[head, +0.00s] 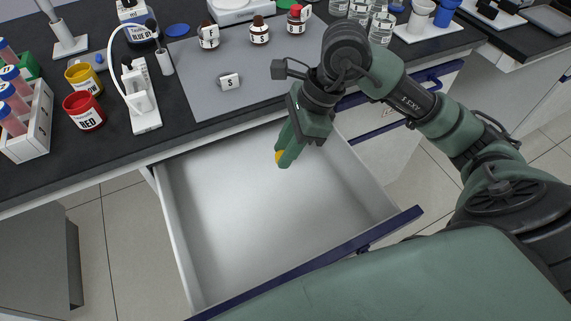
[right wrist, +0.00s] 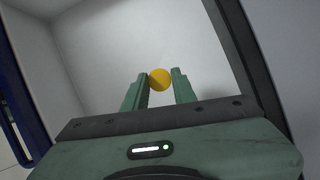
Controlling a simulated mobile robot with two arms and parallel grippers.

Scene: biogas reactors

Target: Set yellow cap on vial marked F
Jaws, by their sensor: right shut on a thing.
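My right gripper (head: 282,158) is over the open drawer and shut on the yellow cap (head: 279,156). The cap (right wrist: 160,79) shows between the two fingertips in the right wrist view. In the head view most of it is hidden behind the fingers. The vial marked F (head: 208,37) is a small dark brown vial with a white label. It stands upright on the grey mat at the back, up and left of the gripper and well apart from it. My left gripper is not in view.
The white drawer (head: 215,215) is open and looks empty. On the grey mat (head: 205,102), a vial marked S (head: 259,32) and a red-topped vial (head: 298,18) stand, and another S-labelled piece (head: 229,81) lies nearer. Red (head: 84,111) and yellow (head: 83,77) jars stand left.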

